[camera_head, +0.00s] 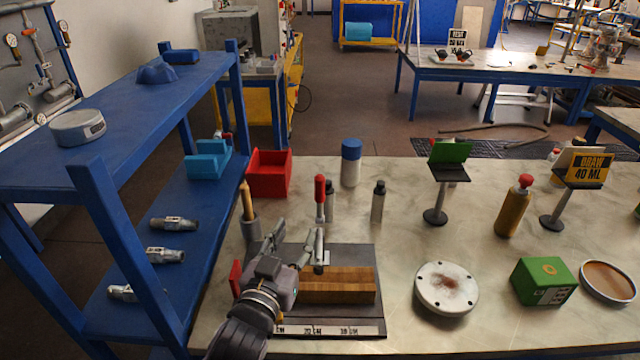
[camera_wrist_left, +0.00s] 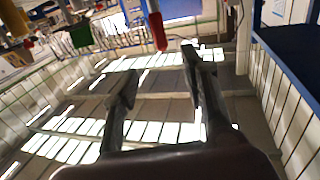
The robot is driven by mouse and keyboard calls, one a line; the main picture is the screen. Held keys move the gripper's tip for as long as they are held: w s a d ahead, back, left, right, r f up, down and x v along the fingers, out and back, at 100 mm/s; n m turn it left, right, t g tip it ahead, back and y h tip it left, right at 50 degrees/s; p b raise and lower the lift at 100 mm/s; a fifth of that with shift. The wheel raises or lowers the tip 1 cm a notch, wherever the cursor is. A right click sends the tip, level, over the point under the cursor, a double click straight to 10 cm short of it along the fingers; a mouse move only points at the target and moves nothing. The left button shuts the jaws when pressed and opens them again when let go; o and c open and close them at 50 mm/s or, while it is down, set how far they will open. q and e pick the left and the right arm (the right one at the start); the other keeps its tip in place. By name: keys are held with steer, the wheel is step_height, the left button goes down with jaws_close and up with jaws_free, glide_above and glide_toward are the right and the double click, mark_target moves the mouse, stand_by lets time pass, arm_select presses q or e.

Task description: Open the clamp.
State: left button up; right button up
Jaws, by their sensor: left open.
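The clamp (camera_head: 319,232) has a red-tipped handle (camera_head: 319,188) that stands upright. Its lower end is by the left end of a striped wooden block (camera_head: 340,285) on a dark base plate (camera_head: 360,258). I cannot tell whether it presses on the block. My left gripper (camera_head: 291,240) is open and empty, just left of the clamp, and hides part of the plate. In the left wrist view, the red handle (camera_wrist_left: 157,32) shows beyond the open fingertips of my left gripper (camera_wrist_left: 160,70). My right gripper is not in view.
A red bin (camera_head: 269,176), a blue-capped bottle (camera_head: 351,163) and a small dark-topped bottle (camera_head: 377,203) stand behind the clamp. A round flange (camera_head: 446,288) and a green box (camera_head: 543,281) are to the right. A blue shelf (camera_head: 130,100) borders the left.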

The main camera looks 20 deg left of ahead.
mark_target(319, 187)
arm_select(q)
steer(key=w, duration=0.5)
steer(key=w+p, duration=0.1)
steer(key=w, duration=0.5)
steer(key=w+p, duration=0.1)
steer(key=w, duration=0.5)
steer(key=shift+w+a+r, duration=0.1)
steer(key=shift+w+r, duration=0.15)
jaws_close()
